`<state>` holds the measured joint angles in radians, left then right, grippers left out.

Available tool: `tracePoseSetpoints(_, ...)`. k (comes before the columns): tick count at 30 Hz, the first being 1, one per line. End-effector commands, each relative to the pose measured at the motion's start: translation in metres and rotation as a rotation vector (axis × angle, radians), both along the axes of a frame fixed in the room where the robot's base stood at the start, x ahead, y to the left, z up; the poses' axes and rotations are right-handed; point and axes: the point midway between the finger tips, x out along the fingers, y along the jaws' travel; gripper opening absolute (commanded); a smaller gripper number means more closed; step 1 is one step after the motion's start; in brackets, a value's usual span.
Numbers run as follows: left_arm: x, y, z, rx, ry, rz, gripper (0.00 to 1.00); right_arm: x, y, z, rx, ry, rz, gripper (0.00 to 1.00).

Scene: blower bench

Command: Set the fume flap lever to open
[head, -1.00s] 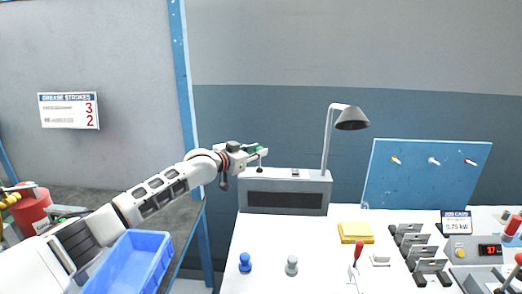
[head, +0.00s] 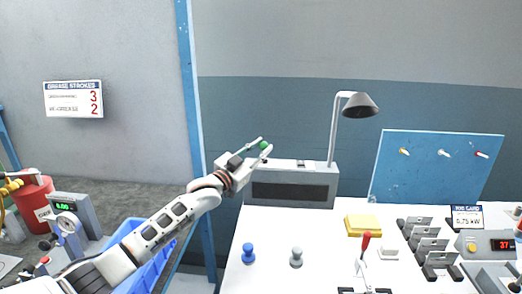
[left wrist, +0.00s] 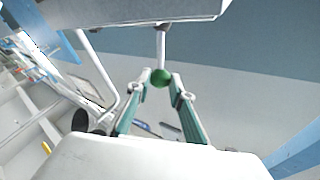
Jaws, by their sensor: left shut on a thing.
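The fume flap lever has a green ball knob (head: 263,145) and stands at the left end of the grey vented box (head: 325,181) at the back of the bench. My left gripper (head: 265,149) reaches it from the left and is shut on the knob. In the left wrist view the green knob (left wrist: 161,78) sits between the two fingertips (left wrist: 160,83), with a pale rod (left wrist: 161,45) running from it. My right gripper is not in view.
A lamp (head: 360,104) rises from the box. On the white bench stand a blue knob (head: 248,254), a grey knob (head: 296,257), a yellow pad (head: 362,225) and a red-handled lever (head: 366,240). A blue bin (head: 150,272) lies below my left arm. The bench's left part is mostly clear.

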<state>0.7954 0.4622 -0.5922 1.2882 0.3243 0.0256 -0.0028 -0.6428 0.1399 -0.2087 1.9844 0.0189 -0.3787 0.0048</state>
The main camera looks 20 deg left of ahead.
Motion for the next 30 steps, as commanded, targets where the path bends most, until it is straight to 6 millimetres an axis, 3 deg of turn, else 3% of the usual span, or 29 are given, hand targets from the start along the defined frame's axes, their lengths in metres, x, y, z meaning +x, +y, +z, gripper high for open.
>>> tracePoseSetpoints(10, -0.001, -0.001, -0.003, 0.003, 0.002, -0.001, 0.00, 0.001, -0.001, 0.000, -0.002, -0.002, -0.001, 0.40)
tracePoseSetpoints(11, -0.001, -0.001, -0.003, 0.003, 0.002, -0.001, 0.29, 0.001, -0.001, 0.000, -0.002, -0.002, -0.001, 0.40)
tracePoseSetpoints(12, 0.000, -0.001, -0.003, 0.003, 0.002, -0.001, 0.39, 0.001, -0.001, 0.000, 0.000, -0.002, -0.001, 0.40)
tracePoseSetpoints(23, 0.000, 0.000, 0.001, 0.001, -0.001, -0.001, 0.39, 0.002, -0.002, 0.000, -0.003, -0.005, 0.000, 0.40)
tracePoseSetpoints(30, 0.000, 0.000, 0.032, 0.003, -0.005, -0.001, 0.39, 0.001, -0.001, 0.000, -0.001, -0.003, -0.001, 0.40)
